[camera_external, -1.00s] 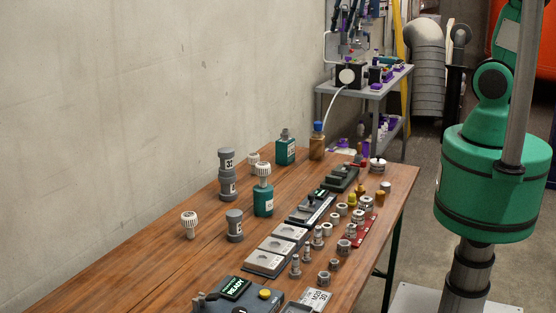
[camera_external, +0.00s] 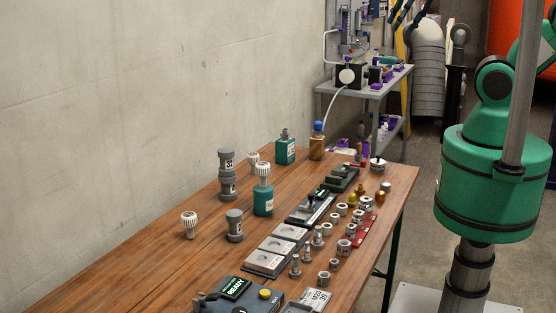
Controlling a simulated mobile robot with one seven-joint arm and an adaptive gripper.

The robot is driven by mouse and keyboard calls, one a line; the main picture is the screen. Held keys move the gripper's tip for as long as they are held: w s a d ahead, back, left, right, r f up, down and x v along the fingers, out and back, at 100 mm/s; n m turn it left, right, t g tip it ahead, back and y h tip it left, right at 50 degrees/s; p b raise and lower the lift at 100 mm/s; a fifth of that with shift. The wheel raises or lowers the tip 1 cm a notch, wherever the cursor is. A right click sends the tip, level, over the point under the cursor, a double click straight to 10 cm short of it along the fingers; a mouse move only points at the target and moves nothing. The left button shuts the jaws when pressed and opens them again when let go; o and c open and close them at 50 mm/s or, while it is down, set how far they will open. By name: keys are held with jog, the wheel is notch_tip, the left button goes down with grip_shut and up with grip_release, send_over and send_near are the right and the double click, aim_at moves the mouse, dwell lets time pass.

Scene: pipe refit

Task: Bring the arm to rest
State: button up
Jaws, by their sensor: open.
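My green arm (camera_external: 488,180) stands at the right of the wooden workbench (camera_external: 130,275). Its upper part runs out of the top of the picture. What looks like my gripper (camera_external: 401,18) shows at the top edge, dark and cut off by the frame, in front of the grey duct. Its jaws are apart, and I see nothing held between them. It is high and clear of the bench things in the picture.
The bench holds grey pipe couplings (camera_external: 227,173), green bottles (camera_external: 263,200), a row of dark fixtures (camera_external: 268,260), several small metal fittings (camera_external: 344,247) and a red tray (camera_external: 363,233). A grey shelf cart (camera_external: 380,90) stands behind. Bare concrete wall (camera_external: 150,90) runs along the left.

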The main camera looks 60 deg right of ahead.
jog(key=shift+f, duration=0.1)
dwell(0.3)
notch_tip(320, 180, down, 9)
jog(key=b, duration=0.9)
dwell(1.0)
